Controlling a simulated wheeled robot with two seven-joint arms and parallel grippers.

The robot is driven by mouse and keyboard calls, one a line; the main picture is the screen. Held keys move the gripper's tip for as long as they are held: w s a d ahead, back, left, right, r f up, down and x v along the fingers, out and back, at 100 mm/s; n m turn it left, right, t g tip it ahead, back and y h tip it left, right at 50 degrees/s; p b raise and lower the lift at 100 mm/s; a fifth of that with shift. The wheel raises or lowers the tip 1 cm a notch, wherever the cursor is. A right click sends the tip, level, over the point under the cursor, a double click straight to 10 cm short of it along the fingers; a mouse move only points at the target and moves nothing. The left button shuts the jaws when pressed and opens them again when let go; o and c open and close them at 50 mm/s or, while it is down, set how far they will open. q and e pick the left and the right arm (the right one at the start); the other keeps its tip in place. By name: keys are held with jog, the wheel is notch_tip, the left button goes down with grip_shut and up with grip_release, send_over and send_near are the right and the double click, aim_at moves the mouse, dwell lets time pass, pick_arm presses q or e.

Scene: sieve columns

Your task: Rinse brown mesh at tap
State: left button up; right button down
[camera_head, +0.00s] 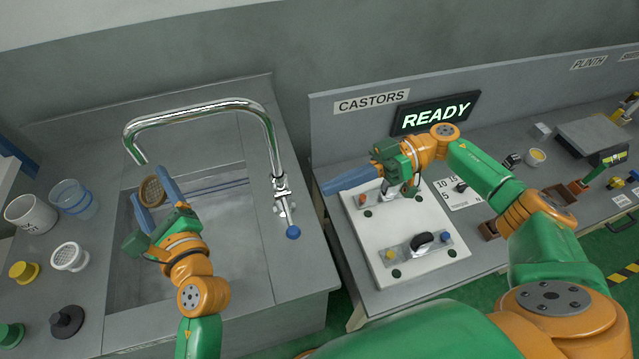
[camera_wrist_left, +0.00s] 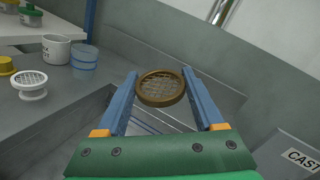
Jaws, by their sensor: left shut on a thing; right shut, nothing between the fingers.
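The brown mesh (camera_head: 152,191) is a round sieve disc with a brown rim, held over the sink basin (camera_head: 235,215), just below the tap spout's end. It also shows between the fingers in the left wrist view (camera_wrist_left: 161,88). My left gripper (camera_head: 150,188) is shut on it by the rim. The chrome tap (camera_head: 272,135) arches from the sink's right side to the left; its lever ends in a blue knob (camera_head: 293,232). No water stream is visible. My right gripper (camera_head: 326,188) is shut and empty, above the white board's left edge, apart from the tap.
Left of the basin stand a white mug (camera_head: 30,214), a clear blue beaker (camera_head: 75,198), a white mesh (camera_head: 69,257), a yellow piece (camera_head: 24,272) and a black knobbed piece (camera_head: 66,321). The white board (camera_head: 428,266) carries metal plates. A READY display (camera_head: 436,112) stands behind.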

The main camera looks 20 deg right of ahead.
pick_arm(q)
jog(key=shift+s+a, duration=0.3)
jog(key=s+a+p, duration=0.1)
jog(key=s+a, duration=0.3)
jog(key=a, duration=0.1)
jog(key=shift+s+a+p, duration=0.25)
jog(key=shift+s+p, duration=0.05)
dwell(1.0)
jog(key=s+a+r+p, duration=0.3)
jog(key=a+r, duration=0.1)
jog(key=shift+p, duration=0.35)
jog(key=shift+d, duration=0.15)
